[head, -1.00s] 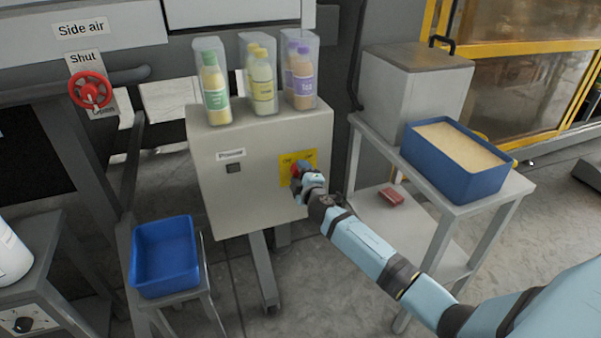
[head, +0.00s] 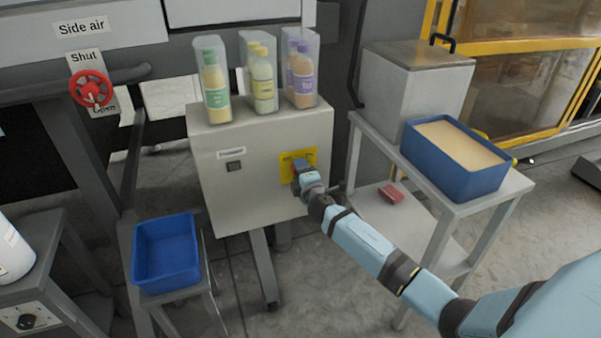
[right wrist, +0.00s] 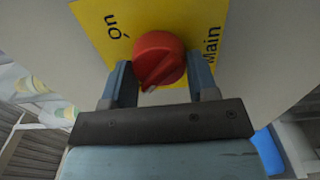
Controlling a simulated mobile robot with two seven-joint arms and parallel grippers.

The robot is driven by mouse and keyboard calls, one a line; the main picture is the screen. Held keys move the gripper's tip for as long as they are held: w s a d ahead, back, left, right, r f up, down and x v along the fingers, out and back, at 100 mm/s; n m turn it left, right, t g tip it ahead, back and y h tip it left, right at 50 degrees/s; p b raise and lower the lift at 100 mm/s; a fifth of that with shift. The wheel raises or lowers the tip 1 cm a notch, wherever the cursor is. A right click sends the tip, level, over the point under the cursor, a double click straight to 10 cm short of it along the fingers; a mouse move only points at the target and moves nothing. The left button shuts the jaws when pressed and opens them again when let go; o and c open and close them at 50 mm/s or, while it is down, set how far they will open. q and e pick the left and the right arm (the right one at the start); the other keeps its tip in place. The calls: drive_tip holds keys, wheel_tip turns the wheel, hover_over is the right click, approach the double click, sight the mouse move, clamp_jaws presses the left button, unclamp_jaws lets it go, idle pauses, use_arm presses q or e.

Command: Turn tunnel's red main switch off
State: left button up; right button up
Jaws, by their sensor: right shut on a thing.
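The red main switch (head: 299,166) is a round knob on a yellow plate (head: 311,157) on the front of the grey cabinet (head: 262,185). In the right wrist view the red knob (right wrist: 158,60) sits between the two fingers of my right gripper (right wrist: 160,85), which is shut on it. The words "On" and "Main" show on the plate there; the rest of the plate is hidden. A ridge runs across the knob, with a pale mark at its lower end. In the head view my right gripper (head: 303,178) partly covers the knob. My left gripper is not in view.
Clear bins with bottles (head: 262,85) stand on the cabinet. A red valve wheel (head: 91,89) is at the left. A blue tray (head: 166,252) is at the lower left. A side table (head: 512,195) at the right holds a filled blue bin (head: 450,180).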

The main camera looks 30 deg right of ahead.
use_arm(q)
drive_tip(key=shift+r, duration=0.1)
use_arm(e)
drive_tip(key=o, duration=0.9)
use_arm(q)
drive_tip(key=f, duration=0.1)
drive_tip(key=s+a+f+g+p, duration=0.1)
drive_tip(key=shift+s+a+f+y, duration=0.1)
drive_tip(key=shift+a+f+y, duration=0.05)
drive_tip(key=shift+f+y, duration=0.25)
use_arm(e)
drive_tip(key=v, duration=1.3)
drive_tip(key=shift+s, duration=0.4)
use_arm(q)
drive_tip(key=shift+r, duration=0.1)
